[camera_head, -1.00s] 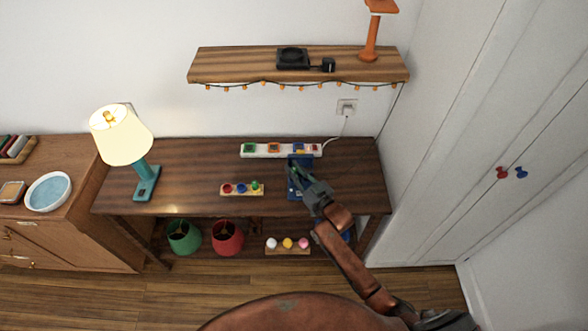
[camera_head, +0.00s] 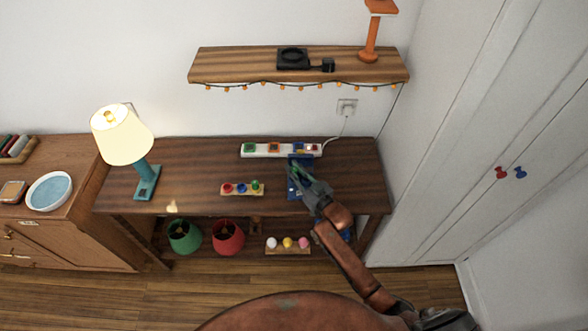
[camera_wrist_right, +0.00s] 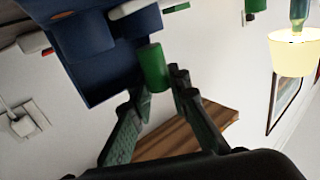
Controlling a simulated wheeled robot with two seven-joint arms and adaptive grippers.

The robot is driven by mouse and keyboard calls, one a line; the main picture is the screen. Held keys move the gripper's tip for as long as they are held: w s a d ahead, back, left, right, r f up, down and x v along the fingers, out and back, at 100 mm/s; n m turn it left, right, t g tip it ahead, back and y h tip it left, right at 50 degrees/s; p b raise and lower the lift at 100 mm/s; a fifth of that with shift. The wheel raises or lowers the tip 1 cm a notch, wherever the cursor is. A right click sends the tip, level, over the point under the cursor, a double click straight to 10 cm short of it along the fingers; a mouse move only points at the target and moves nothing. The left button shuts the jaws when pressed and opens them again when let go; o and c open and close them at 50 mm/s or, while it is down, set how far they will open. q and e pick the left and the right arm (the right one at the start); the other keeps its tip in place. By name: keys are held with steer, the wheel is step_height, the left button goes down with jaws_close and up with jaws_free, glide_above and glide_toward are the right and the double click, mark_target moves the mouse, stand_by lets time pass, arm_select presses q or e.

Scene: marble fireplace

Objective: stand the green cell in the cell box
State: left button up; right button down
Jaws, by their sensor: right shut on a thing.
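The blue cell box (camera_head: 293,191) stands at the right part of the dark wooden table; it fills the upper left of the right wrist view (camera_wrist_right: 105,88). My right gripper (camera_head: 297,174) reaches over the box from the lower right and hides part of it. In the right wrist view my right gripper (camera_wrist_right: 158,88) is shut on the green cell (camera_wrist_right: 153,68), a short green cylinder at its fingertips. The cell is right beside the box's blue wall; whether they touch I cannot tell. My left gripper is not in view.
A white power strip (camera_head: 262,150) lies behind the box. A wooden holder (camera_head: 235,190) with red, blue and green pieces stands to its left. A lit lamp (camera_head: 123,135) stands at the table's left end.

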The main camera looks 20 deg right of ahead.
arm_select(q)
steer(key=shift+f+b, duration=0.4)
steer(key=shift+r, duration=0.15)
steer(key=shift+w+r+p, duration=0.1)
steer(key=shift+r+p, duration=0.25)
steer(key=shift+p, duration=0.1)
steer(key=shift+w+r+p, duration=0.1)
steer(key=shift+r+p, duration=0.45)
steer(key=shift+p, duration=0.05)
stand_by(2.4)
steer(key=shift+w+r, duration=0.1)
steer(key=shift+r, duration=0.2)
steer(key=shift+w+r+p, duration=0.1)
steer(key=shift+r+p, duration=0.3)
steer(key=shift+p, duration=0.3)
stand_by(2.2)
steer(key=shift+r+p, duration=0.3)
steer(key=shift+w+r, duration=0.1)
stand_by(0.4)
